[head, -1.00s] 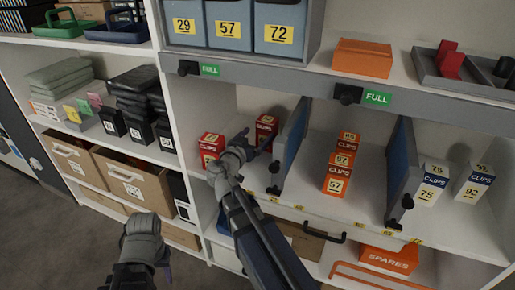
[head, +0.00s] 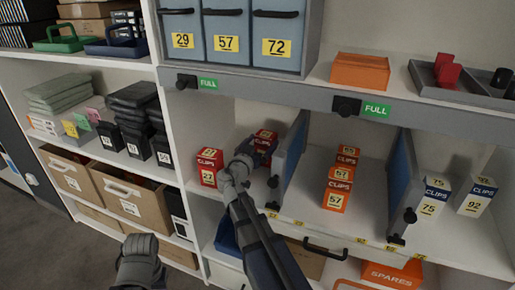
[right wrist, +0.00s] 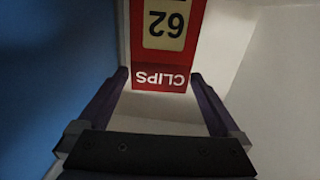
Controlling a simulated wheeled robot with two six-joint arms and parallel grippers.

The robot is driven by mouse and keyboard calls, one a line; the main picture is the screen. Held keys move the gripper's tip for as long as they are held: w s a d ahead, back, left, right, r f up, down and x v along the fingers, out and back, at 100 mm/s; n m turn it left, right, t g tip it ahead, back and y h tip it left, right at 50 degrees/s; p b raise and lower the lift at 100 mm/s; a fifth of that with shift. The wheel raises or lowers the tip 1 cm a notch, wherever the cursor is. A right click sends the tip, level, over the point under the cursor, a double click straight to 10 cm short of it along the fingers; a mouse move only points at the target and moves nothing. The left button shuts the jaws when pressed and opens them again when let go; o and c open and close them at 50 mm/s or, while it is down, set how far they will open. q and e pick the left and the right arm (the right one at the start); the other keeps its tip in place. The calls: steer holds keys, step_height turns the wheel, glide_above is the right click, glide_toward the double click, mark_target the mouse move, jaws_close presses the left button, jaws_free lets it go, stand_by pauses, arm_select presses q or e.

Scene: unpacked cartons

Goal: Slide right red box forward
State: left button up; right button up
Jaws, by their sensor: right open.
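Two red CLIPS boxes stand in the left bay of the middle shelf. The right red box (head: 265,136) is deeper in, close to a blue divider, and my right gripper partly covers it. In the right wrist view this red box (right wrist: 165,75) shows a 62 label and appears upside down. It lies beyond and between the fingertips. My right gripper (head: 258,148) is open in front of it, and I cannot tell whether it touches the box. The left red box (head: 208,168), labelled 27, stands to the left of my right gripper. My left gripper's fingers are not visible.
The blue divider (head: 289,155) stands just right of the right red box. Orange CLIPS boxes (head: 337,190) stand in the middle bay and white-blue ones (head: 476,196) at the right. The grey shelf edge (head: 290,94) runs above.

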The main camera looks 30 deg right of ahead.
steer(key=shift+x, duration=1.8)
steer(key=c, duration=1.4)
steer(key=shift+o, duration=0.2)
steer(key=shift+s, duration=0.1)
